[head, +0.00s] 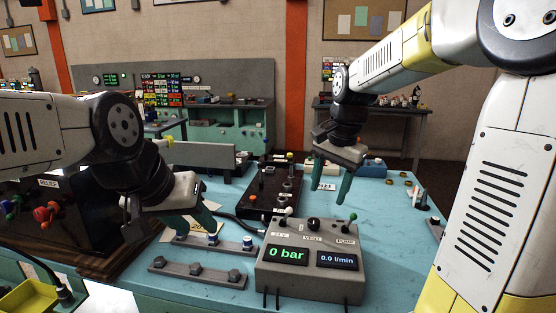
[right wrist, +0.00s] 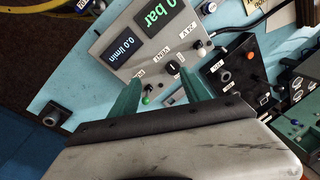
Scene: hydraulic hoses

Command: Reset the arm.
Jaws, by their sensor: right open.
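My right gripper (head: 331,180) hangs in the air above the blue bench, behind the grey control box (head: 309,268), with its green fingers apart and nothing between them. In the right wrist view the open fingers (right wrist: 158,78) point toward the control box (right wrist: 150,45), which has two displays reading 0 bar and 0.0 l/min, a black VENT knob and a green-tipped PUMP lever. My left gripper (head: 205,220) is at the left, over the hose-fitting rails. Its green fingers overlap and are partly hidden behind its body, so its opening is unclear.
Two grey rails with fittings (head: 197,272) lie left of the control box. A black valve block (head: 272,188) stands behind it. A dark cabinet with red knobs (head: 60,225) and a yellow bin (head: 28,298) are at the left. The blue bench (head: 385,225) is clear right of the box.

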